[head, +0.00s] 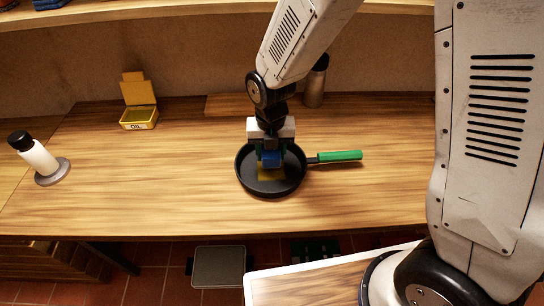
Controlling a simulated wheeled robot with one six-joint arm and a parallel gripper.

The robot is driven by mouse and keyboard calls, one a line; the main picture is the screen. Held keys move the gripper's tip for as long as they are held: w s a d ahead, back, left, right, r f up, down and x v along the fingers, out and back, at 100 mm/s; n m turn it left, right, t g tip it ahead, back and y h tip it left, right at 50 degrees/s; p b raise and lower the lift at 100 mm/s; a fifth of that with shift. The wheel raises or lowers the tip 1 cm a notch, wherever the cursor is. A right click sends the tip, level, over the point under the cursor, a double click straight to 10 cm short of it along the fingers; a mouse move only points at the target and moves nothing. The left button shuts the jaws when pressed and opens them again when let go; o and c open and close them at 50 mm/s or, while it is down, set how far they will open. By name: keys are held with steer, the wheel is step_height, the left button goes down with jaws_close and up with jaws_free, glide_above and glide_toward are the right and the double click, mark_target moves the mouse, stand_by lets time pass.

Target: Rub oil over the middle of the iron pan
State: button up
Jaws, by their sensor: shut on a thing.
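The black iron pan (244,176) with a green handle (339,156) sits on the wooden table. My gripper (270,157) is over the middle of the pan, pointing down. It is shut on a blue block-like thing (271,160), and a yellow layer or patch (271,174) shows just below it at the pan floor. I cannot tell whether the yellow is part of the held thing. A yellow open box marked OIL (140,122), its lid raised, stands at the back left of the table.
A dark cylinder (316,84) stands at the back, behind my arm. A thin wooden board (230,104) lies near the back wall. The table left of the pan is clear.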

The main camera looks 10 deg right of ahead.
steer(key=shift+r, duration=2.25)
